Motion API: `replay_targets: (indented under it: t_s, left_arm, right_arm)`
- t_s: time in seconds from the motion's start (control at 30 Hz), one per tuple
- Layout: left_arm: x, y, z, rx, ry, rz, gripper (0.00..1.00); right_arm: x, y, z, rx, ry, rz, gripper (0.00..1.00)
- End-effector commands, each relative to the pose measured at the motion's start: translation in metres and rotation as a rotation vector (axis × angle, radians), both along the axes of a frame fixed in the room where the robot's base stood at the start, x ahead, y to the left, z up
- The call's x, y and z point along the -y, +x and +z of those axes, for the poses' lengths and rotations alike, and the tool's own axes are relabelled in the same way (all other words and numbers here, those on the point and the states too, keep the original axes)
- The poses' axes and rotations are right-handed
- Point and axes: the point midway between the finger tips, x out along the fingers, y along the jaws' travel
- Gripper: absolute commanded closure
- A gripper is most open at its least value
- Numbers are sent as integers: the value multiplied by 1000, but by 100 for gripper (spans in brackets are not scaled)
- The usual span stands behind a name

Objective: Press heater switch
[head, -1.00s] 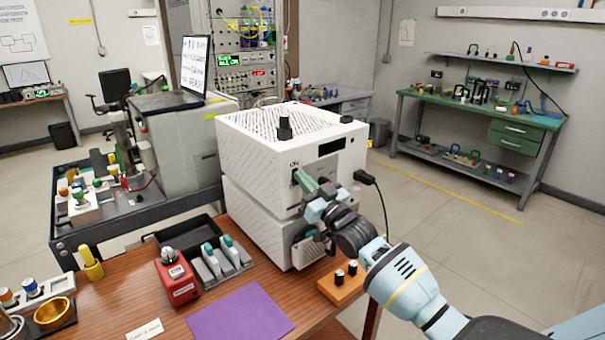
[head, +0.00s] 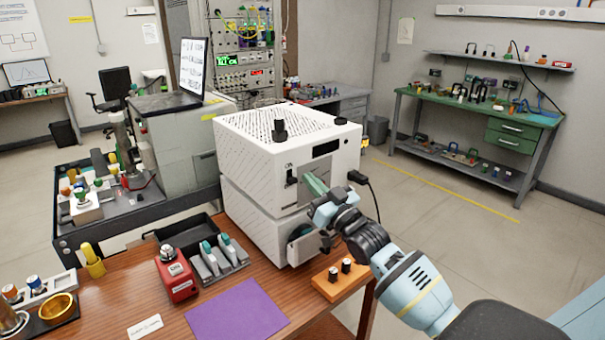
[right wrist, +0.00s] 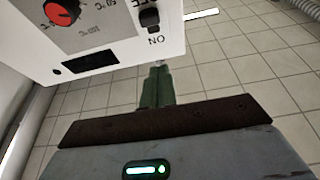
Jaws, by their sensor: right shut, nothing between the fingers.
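The heater is a white box (head: 265,150) stacked on a second white box (head: 255,222) on the wooden table. Its black heater switch (head: 291,177) is on the front, below an ON label, and is uncovered. The right wrist view shows the switch (right wrist: 150,18) beside the ON lettering. My right gripper (head: 314,184) is shut and empty, its green fingertips in front of the panel, just right of the switch in the head view. The fingertips (right wrist: 157,80) appear apart from the switch in the wrist view. My left gripper is not in view.
A red dial (right wrist: 62,12) is on the same panel. An orange block with two black knobs (head: 340,282) sits at the table edge. A black plug (head: 357,177) with its cable is right of the heater. A red device (head: 176,278) and purple mat (head: 236,311) lie left.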

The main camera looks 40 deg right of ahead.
Motion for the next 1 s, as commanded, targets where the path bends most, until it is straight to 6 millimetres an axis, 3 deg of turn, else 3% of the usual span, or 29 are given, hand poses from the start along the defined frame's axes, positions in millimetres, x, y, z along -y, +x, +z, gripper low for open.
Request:
replay_targets:
  t_s: [0.1,0.33,1.0]
  left_arm:
    - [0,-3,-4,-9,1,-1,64]
    - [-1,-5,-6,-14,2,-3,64]
    - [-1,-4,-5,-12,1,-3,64]
  right_arm:
    - [1,-18,-8,-3,-1,0,100]
    - [3,-37,-13,-1,-1,0,100]
    - [3,-39,-13,1,-1,0,100]
